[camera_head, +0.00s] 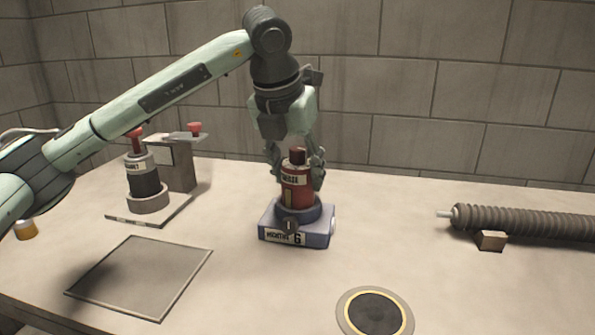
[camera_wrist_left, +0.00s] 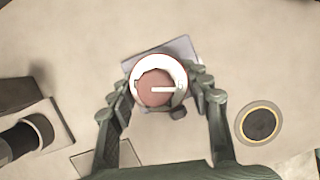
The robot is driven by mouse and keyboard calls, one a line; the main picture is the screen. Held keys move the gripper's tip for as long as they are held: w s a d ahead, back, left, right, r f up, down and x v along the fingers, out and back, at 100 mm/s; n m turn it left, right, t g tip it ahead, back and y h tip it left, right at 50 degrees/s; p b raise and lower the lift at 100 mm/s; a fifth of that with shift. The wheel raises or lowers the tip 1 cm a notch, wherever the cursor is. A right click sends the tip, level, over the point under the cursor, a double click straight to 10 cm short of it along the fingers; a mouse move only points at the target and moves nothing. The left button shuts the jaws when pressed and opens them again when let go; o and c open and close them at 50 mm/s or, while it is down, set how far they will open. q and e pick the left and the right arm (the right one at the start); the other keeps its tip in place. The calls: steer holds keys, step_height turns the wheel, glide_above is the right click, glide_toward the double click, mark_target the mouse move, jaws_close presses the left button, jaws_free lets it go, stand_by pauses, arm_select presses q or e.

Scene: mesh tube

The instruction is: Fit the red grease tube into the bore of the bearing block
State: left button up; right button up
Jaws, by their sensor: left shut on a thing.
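The red grease tube (camera_head: 297,187) stands upright with its dark red cap on top and a "GREASE" label on its side. My left gripper (camera_head: 297,173) comes down from above and is shut around the tube. In the left wrist view the tube (camera_wrist_left: 155,88) is seen end-on between the fingers. The blue-grey bearing block (camera_head: 320,232), with a "6" on its front plate, is directly below. The tube's lower end meets the block's dark round collar and is hidden there; how deep it sits I cannot tell. My right gripper is not in view.
At the left a stand (camera_head: 175,168) has a dark cylinder (camera_head: 146,183) with a red top beside it. A flat square mat (camera_head: 140,275) and a round dark pad (camera_head: 374,314) lie in front. A ribbed tube (camera_head: 525,222) lies at the right. The table between is clear.

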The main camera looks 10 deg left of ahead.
arm_select(q)
steer(key=shift+f, duration=0.1)
steer(key=o, duration=1.4)
steer(key=shift+r, duration=0.3)
steer(key=shift+s+r, duration=0.15)
steer(key=shift+r, duration=0.35)
steer(key=v, duration=1)
steer(key=shift+r, duration=0.35)
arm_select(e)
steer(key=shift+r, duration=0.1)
arm_select(q)
steer(key=shift+s, duration=0.15)
